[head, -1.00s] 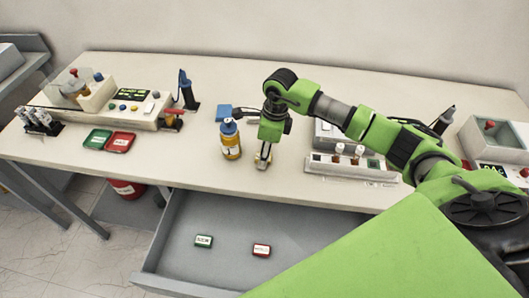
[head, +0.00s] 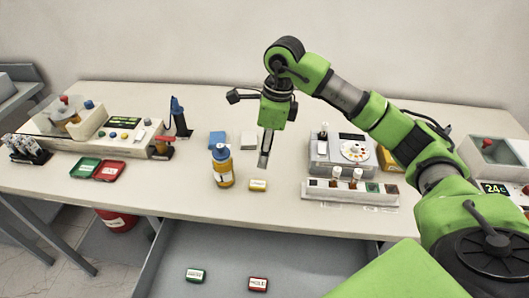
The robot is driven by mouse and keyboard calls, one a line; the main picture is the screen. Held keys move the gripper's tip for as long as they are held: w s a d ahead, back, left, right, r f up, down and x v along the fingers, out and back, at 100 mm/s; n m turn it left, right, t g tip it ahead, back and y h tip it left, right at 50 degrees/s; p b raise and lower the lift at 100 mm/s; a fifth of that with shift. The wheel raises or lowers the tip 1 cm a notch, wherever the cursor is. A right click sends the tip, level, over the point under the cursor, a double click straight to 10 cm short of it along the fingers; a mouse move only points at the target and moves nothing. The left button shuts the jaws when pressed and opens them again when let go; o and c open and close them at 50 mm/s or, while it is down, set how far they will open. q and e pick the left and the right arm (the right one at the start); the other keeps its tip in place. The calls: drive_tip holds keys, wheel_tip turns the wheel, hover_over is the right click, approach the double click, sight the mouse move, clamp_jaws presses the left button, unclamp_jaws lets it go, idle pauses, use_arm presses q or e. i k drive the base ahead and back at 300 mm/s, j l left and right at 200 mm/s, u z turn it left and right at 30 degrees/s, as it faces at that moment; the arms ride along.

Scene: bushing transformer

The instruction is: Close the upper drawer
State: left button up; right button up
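The grey drawer (head: 228,262) under the worktable is pulled open toward me. Its front edge is cut off by the bottom of the head view. A green labelled box (head: 195,275) and a red labelled box (head: 258,284) lie inside it. My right gripper (head: 264,160) points down above the table, higher than the drawer and behind its opening. It is just above a small yellow labelled box (head: 258,185), apart from it. Its fingers show nearly edge-on, so their opening is unclear, and I see nothing held. My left gripper is out of view.
On the worktable (head: 150,188), a yellow bottle with a blue cap (head: 222,167) stands left of the gripper. A vial rack (head: 350,192) is to the right. Green (head: 85,167) and red (head: 109,171) trays lie at left. A red bin (head: 118,220) stands underneath.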

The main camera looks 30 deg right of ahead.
sight(294, 266)
drive_tip(key=k+j, duration=0.45)
drive_tip(key=k, duration=0.15)
drive_tip(key=k+j, duration=0.95)
drive_tip(key=k, duration=0.2)
